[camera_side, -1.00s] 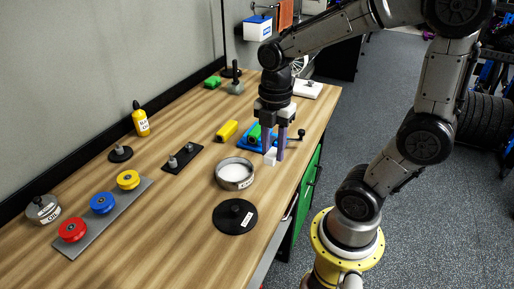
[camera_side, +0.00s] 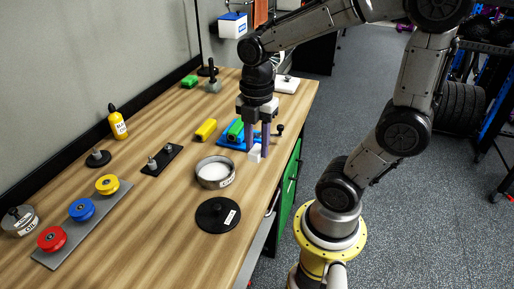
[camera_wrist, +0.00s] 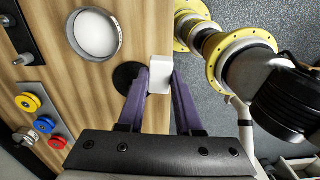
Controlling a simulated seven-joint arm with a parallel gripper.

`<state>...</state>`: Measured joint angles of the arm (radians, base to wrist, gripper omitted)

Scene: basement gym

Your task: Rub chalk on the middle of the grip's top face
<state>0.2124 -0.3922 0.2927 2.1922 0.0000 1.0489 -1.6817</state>
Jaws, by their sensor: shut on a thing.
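My gripper (camera_side: 258,148) points down near the table's front edge. Its purple fingers are shut on a white chalk block (camera_side: 254,154), held at their tips. The wrist view shows the chalk (camera_wrist: 160,72) between the fingers (camera_wrist: 162,82). A green piece (camera_side: 235,130), which seems to be the grip, sits in a blue holder (camera_side: 226,142) with a dark handle, just behind and left of the fingers. My gripper partly covers the holder. In the wrist view I cannot see the green piece.
A round dish of white powder (camera_side: 216,185) stands to the left of the chalk, with a black disc (camera_side: 217,216) in front. A yellow block (camera_side: 206,130) lies behind it. Red (camera_side: 51,239), blue (camera_side: 82,209) and yellow (camera_side: 107,184) knobs sit on a grey plate.

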